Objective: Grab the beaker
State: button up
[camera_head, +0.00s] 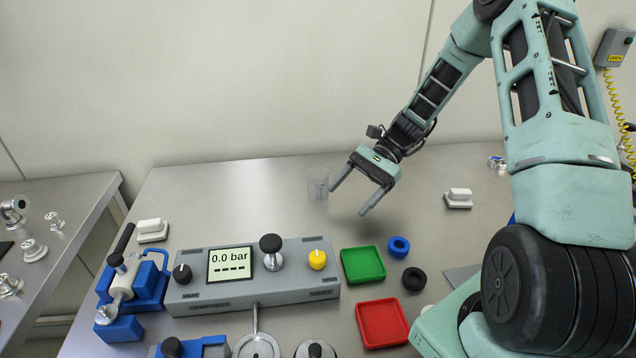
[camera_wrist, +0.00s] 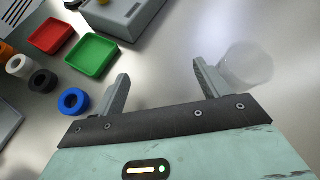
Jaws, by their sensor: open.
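The beaker (camera_head: 318,185) is a small clear vessel with faint markings, standing upright on the metal bench behind the control box. My gripper (camera_head: 346,201) is open and empty, just right of the beaker, with its far finger close to it. In the wrist view the beaker (camera_wrist: 246,66) is a faint round outline at the upper right, outside the jaws beside the right finger. My gripper (camera_wrist: 160,85) has nothing between its fingers there. I cannot tell whether the finger touches the beaker.
The grey control box (camera_head: 205,290) reads 0.0 bar. A green tray (camera_head: 363,265), a red tray (camera_head: 382,323), a blue ring (camera_head: 399,247) and a black ring (camera_head: 414,279) lie in front. A white-topped block (camera_head: 458,198) sits to the right. The bench behind the beaker is clear.

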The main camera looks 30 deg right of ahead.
jog(key=w+d+m+t+y, duration=0.1)
jog(key=d+m+t, duration=0.1)
jog(key=d, duration=0.2)
jog(key=w+d+m+t+y, duration=0.1)
jog(key=d+m+t+y, duration=0.1)
jog(key=d+m+t, duration=0.1)
jog(key=w+d+f+m+t+y, duration=0.1)
jog(key=d+m+t+y, duration=0.1)
jog(key=d, duration=0.3)
jog(key=shift+d+f+m+t, duration=0.1)
jog(key=shift+d+m+t, duration=0.2)
jog(key=shift+t, duration=0.1)
jog(key=shift+w, duration=0.1)
send_near(318, 185)
jog(key=w+a, duration=0.1)
jog(key=w, duration=0.1)
jog(key=w+a, duration=0.1)
jog(key=shift+w+a+f+b, duration=0.3)
jog(key=shift+a+b, duration=0.05)
jog(key=shift+b, duration=0.05)
jog(key=shift+b+x, duration=0.75)
jog(key=shift+x, duration=2.05)
jog(key=shift+w+r, duration=0.15)
jog(key=shift+r, duration=0.05)
jog(key=c, duration=1.1)
